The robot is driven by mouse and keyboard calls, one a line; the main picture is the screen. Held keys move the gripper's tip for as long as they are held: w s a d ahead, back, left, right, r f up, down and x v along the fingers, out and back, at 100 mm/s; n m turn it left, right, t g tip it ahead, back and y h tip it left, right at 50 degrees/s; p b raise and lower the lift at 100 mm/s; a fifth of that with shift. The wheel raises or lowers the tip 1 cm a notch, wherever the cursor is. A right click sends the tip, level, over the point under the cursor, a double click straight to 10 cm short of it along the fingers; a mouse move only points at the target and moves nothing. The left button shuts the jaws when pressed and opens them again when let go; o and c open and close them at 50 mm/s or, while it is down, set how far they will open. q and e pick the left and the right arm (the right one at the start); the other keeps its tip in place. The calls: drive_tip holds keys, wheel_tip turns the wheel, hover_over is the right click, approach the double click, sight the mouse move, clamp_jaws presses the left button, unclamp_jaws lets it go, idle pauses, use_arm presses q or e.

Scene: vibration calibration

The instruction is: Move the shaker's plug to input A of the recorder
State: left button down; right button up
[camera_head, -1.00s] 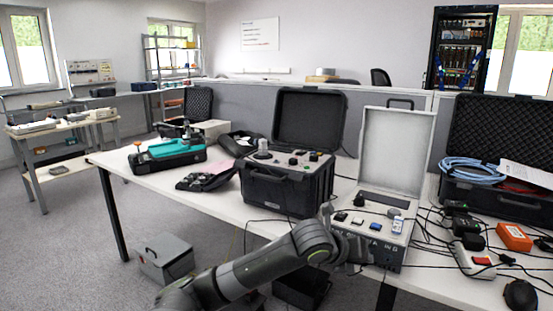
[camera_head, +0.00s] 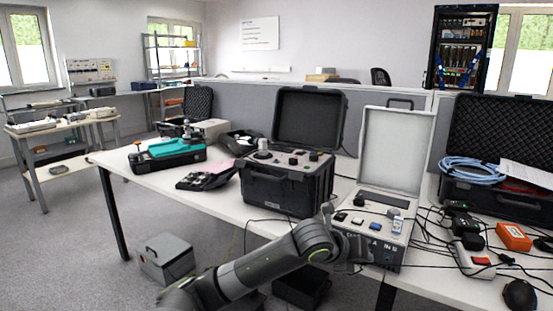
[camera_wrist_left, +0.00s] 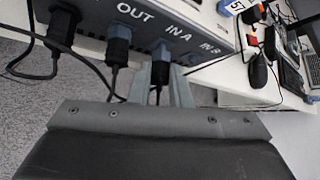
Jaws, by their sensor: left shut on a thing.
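The recorder (camera_head: 386,230) is the grey case with a raised white lid, right of the black case in the head view. In the left wrist view its front (camera_wrist_left: 195,20) carries the labels OUT, IN A and IN B. A dark plug with a cable (camera_wrist_left: 160,52) sits at the face beneath IN A. My left gripper (camera_wrist_left: 160,78) is shut on this plug; it also shows in front of the recorder in the head view (camera_head: 362,250). How deep the plug sits is unclear. Another plug (camera_wrist_left: 118,42) stands under OUT.
A large black plug (camera_wrist_left: 62,28) and loose cables lie left of the gripper. The open black case (camera_head: 285,190) stands left of the recorder. A power strip (camera_head: 475,262), an orange box (camera_head: 514,237) and tangled cables crowd the table at right.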

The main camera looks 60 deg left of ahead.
use_arm(q)
drive_tip(key=shift+w+a+p, duration=0.15)
drive_tip(key=shift+w+p, duration=0.3)
drive_tip(key=shift+p, duration=0.05)
idle(1.9)
drive_tip(key=shift+r, duration=0.1)
drive_tip(key=shift+w+d+r+m+g+y+p, duration=0.15)
drive_tip(key=shift+d+m+g+y+p, duration=0.2)
drive_tip(key=shift+m+y, duration=0.35)
drive_tip(key=shift+a+g+y, duration=0.1)
drive_tip(key=shift+g+y, duration=0.25)
drive_tip(key=shift+y, duration=0.35)
drive_tip(key=shift+d+m+g+y, duration=0.2)
drive_tip(key=shift+m+g+y, duration=0.1)
drive_tip(key=shift+m, duration=0.2)
drive_tip(key=shift+m+g+y, duration=0.3)
drive_tip(key=shift+m+y, duration=0.3)
drive_tip(key=shift+y, duration=0.4)
